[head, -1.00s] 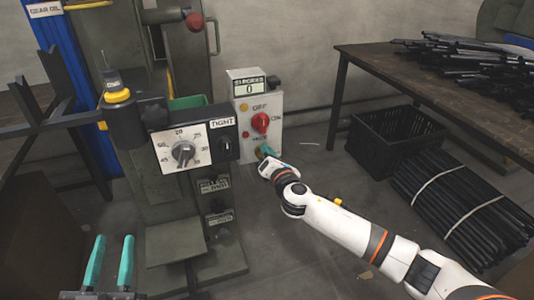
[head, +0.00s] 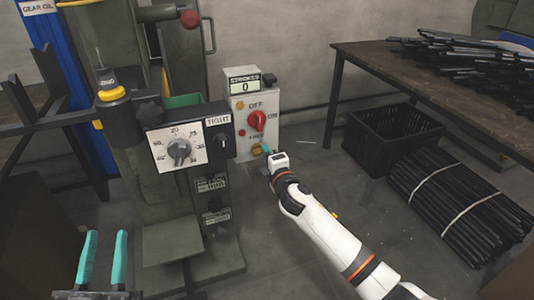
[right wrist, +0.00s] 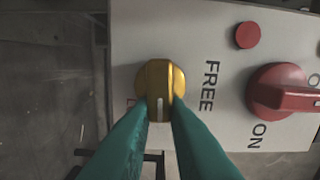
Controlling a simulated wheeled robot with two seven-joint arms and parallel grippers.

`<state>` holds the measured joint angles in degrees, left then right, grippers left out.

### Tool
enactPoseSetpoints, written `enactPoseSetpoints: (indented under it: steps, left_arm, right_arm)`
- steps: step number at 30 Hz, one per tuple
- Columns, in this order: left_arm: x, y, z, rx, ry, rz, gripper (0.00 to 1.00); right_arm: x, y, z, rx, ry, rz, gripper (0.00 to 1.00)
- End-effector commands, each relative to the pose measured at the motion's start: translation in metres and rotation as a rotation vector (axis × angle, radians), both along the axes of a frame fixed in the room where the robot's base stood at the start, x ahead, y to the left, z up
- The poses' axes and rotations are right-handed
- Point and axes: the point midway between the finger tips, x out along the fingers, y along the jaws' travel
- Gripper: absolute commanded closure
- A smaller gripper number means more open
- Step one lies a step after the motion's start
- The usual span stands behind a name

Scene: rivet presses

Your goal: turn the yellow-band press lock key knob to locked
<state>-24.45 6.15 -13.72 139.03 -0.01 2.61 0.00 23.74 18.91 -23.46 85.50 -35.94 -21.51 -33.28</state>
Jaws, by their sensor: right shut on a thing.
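The lock key knob is a yellow knob low on the grey control box (head: 241,139); in the right wrist view the knob (right wrist: 161,78) carries a white mark pointing to the bottom of the picture. The word FREE is printed to its right there, and part of a red label shows at its left edge. My right gripper (right wrist: 160,106) has its green fingers closed on the knob's two sides; in the head view this gripper (head: 266,150) hides part of the knob. My left gripper (head: 104,236) is open and empty at the lower left.
A red switch (head: 257,121) sits above the knob, close to my right gripper. The press dial panel (head: 178,148) stands to the left. A black crate (head: 395,140) and bundled black rods (head: 450,200) lie on the floor to the right.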

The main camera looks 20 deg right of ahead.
Motion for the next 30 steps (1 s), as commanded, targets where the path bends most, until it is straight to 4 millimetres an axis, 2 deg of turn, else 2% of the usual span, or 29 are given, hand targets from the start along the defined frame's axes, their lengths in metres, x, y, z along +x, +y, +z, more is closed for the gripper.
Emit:
enactPoseSetpoints:
  steps: [8,21,22,25,26,30]
  left_arm:
    - [0.0009,0.0002,-0.003,0.003,0.016,0.002,0.64]
    - [0.0007,0.0007,-0.0029,0.003,0.015,0.003,0.64]
    - [0.0007,0.0007,-0.0028,0.003,0.015,0.003,0.64]
    - [0.0006,0.0009,-0.0026,0.003,0.014,0.003,0.64]
    - [0.0006,0.0009,-0.0025,0.003,0.014,0.003,0.64]
    - [0.0005,0.0009,-0.0023,0.003,0.013,0.003,0.64]
  right_arm:
    - [-0.0004,-0.0003,-0.0034,0.07,0.006,-0.001,1.0]
    - [-0.0005,-0.0002,-0.0039,0.08,0.008,-0.001,1.0]
    - [-0.0005,-0.0002,-0.0039,0.08,0.008,-0.001,0.84]
    - [-0.0005,-0.0001,-0.0037,0.079,0.007,-0.001,0.68]
    - [-0.0004,-0.0001,-0.0035,0.079,0.007,0.0,0.64]
    - [-0.0002,-0.0001,-0.0026,0.078,0.005,0.0,0.64]
